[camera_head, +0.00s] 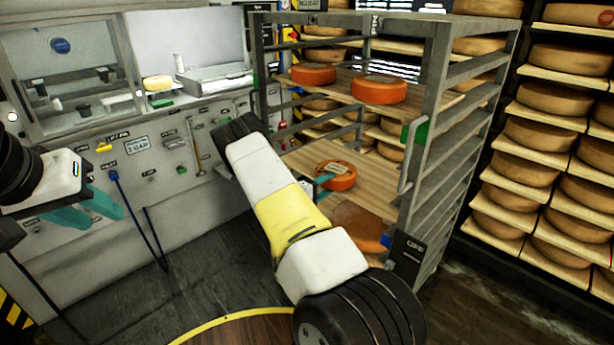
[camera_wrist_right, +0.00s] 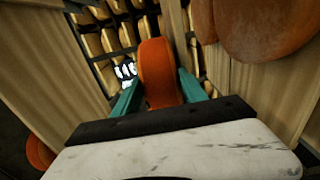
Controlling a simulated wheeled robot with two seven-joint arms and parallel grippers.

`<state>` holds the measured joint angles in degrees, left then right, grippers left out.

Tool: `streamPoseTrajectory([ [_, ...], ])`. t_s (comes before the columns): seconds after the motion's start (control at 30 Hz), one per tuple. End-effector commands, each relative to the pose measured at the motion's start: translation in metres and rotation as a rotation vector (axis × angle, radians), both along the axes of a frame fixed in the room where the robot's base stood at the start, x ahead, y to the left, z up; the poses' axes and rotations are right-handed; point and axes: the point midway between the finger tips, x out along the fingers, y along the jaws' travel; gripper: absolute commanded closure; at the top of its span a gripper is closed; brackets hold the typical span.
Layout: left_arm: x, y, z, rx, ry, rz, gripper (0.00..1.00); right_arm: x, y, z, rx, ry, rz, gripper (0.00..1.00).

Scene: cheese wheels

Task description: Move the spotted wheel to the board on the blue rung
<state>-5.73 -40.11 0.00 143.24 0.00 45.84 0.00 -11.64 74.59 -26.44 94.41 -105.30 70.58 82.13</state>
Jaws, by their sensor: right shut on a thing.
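An orange wheel (camera_head: 343,183) with a pale patch on top is at the middle board (camera_head: 375,203) of the grey rack. My right gripper (camera_head: 336,178) is shut on it; in the right wrist view the wheel (camera_wrist_right: 160,72) sits between both teal fingers (camera_wrist_right: 160,92). I cannot tell whether it touches the board, and spots are not clear. A blue marker (camera_head: 386,240) is on the rack's front post, just below that board's front corner. Two orange wheels (camera_head: 313,74) (camera_head: 379,88) lie on the upper board (camera_head: 345,92). My left gripper (camera_head: 103,214) is open and empty at the left.
A green marker (camera_head: 418,131) is near the upper board. Shelves of pale wheels (camera_head: 553,97) stand at the right. A counter with a scale (camera_head: 215,80) stands at the left.

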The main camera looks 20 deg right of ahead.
Motion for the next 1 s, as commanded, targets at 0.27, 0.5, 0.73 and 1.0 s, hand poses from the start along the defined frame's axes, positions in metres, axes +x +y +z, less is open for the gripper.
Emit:
streamPoseTrajectory([
  [0.27, 0.0000, 0.0000, 0.0000, 0.000, 0.000, 0.000, 0.64, 0.0009, -0.0007, 0.0027, -0.006, -0.006, 0.000, 1.00],
  [0.5, 0.0000, 0.0000, 0.0000, 0.000, 0.000, 0.000, 0.64, 0.0009, -0.0007, -0.0002, -0.006, -0.006, 0.000, 1.00],
  [0.73, 0.0000, 0.0000, 0.0000, 0.000, 0.000, 0.000, 0.64, 0.0009, -0.0007, -0.0021, -0.005, -0.005, 0.000, 0.36],
  [1.0, 0.0000, 0.0000, 0.0000, 0.000, 0.000, 0.000, 0.64, 0.0003, -0.0002, -0.0039, -0.002, -0.002, 0.000, 0.25],
])
